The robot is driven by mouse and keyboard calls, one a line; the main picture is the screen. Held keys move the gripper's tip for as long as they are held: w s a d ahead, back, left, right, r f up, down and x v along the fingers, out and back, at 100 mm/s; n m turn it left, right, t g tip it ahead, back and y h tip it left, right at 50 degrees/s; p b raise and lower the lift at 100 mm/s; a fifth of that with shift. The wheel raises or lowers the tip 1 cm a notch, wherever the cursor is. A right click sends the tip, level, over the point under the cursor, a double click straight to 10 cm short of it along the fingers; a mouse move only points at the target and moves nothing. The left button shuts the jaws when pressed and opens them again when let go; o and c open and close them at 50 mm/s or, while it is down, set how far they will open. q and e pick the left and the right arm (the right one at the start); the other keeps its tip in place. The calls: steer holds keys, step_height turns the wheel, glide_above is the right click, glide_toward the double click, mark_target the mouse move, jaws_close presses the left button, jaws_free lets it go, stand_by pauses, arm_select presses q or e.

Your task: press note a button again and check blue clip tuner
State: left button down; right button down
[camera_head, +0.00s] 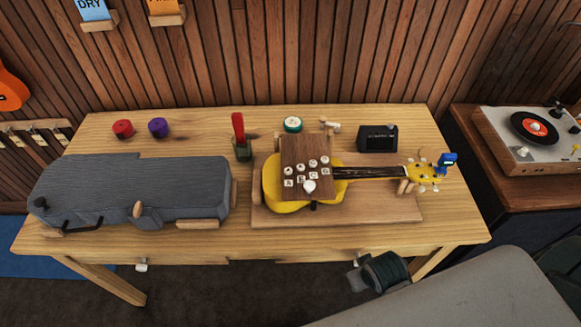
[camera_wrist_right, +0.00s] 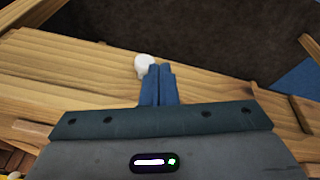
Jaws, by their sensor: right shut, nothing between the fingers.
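The yellow ukulele (camera_head: 272,190) lies on a wooden board, its neck pointing right. A brown panel (camera_head: 305,150) over its body carries round white buttons above letter tiles. The note A button (camera_head: 289,171) is leftmost, above the A tile. The blue clip tuner (camera_head: 447,159) sits at the headstock; its readout is too small to read. My right gripper (camera_head: 355,281) is below the table's front edge, well away from the buttons and tuner. In the right wrist view its blue fingers (camera_wrist_right: 158,85) are shut and empty, close to a white knob (camera_wrist_right: 145,64). My left gripper is not in view.
A grey instrument case (camera_head: 130,190) fills the table's left side. Red (camera_head: 123,128) and purple (camera_head: 158,127) round items, a red upright item (camera_head: 238,130) and a black box (camera_head: 377,138) stand behind. A record player (camera_head: 530,135) is at right.

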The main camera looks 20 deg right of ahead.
steer(key=w+d+r+n+t+h, duration=0.25)
steer(key=w+r+t, duration=0.35)
steer(key=w+r, duration=0.35)
steer(key=w+d+r+n+t+h, duration=0.2)
steer(key=w+r+n+t, duration=0.25)
steer(key=w+r, duration=0.55)
steer(key=w+a+r+n+t+y, duration=0.2)
steer(key=a+r+n+t+y, duration=0.15)
steer(key=r+n, duration=0.35)
steer(key=w+a+r+n+t+y, duration=0.25)
steer(key=r+n+t, duration=0.25)
steer(key=r, duration=0.3)
steer(key=w+a+r+n+g+y, duration=0.15)
steer(key=a+n+g+y, duration=0.25)
steer(key=a+n+y, duration=0.55)
steer(key=a+r+n+g+y, duration=0.25)
steer(key=n+y, duration=0.35)
steer(key=n, duration=0.8)
step_height(320, 180, down, 10)
steer(key=w+d+n+g+h, duration=0.1)
steer(key=d+n+g+h, duration=0.2)
steer(key=n+g+h, duration=0.5)
steer(key=n+g, duration=0.2)
steer(key=n, duration=0.3)
steer(key=shift+w+p, duration=0.3)
steer(key=shift+w, duration=0.05)
